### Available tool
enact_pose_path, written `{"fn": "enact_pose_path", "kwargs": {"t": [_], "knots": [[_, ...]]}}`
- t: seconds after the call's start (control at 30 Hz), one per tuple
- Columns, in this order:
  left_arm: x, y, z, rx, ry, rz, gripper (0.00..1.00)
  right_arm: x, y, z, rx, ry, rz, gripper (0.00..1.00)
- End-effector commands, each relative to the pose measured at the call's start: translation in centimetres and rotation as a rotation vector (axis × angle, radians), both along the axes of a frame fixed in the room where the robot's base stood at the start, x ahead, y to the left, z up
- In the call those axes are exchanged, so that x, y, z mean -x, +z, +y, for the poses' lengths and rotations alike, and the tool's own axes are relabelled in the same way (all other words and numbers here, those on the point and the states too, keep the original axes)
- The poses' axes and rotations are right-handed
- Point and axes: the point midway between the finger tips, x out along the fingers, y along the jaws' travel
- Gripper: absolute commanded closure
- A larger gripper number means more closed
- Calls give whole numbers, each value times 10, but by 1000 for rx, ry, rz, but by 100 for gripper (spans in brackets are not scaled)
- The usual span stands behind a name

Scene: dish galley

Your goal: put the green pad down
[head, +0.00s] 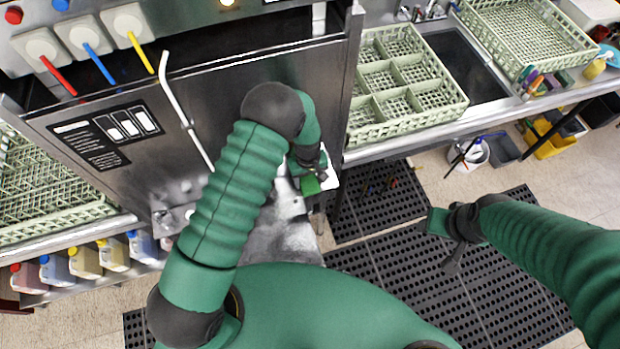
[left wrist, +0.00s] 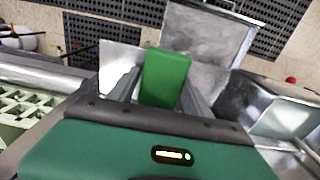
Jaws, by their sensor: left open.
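The green pad (head: 310,185) is at the front right of the steel machine, just below my left gripper (head: 316,172). In the left wrist view the pad (left wrist: 165,78) lies between the two fingers of my left gripper (left wrist: 163,92), which are apart. A flat white surface (left wrist: 117,62) shows beside and behind the pad; I cannot tell whether the pad rests on it. My right gripper (head: 453,240) hangs over the black floor mats, away from the pad; its finger opening is unclear.
The steel machine (head: 200,120) fills the left and middle. A green divided rack (head: 400,85) and a sink (head: 465,65) are on the right counter. Black mats (head: 400,290) cover the floor. A white bucket (head: 470,152) and a yellow bin (head: 553,137) stand under the counter.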

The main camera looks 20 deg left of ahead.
Motion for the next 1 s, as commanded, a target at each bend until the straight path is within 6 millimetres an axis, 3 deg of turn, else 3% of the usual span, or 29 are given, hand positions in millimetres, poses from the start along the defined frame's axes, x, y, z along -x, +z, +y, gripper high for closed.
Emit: {"fn": "enact_pose_path", "kwargs": {"t": [0.03,0.13,0.17,0.5,0.77,0.87,1.0], "knots": [[10,-6,4,-7,3,24,27,0,0,0,0,0,0,44],[10,4,4,-7,3,24,27,0,9,0,0,0,0,44],[9,3,4,-6,2,21,27,0,1,0,0,0,-1,44],[6,90,0,-4,1,6,27,0,-31,0,0,0,0,44],[10,129,2,-2,-18,1,27,0,-35,0,0,0,0,44],[30,152,14,5,-99,-38,27,0,-34,0,0,0,0,44],[91,189,37,-14,-336,-135,27,0,-34,0,0,0,0,44]]}}
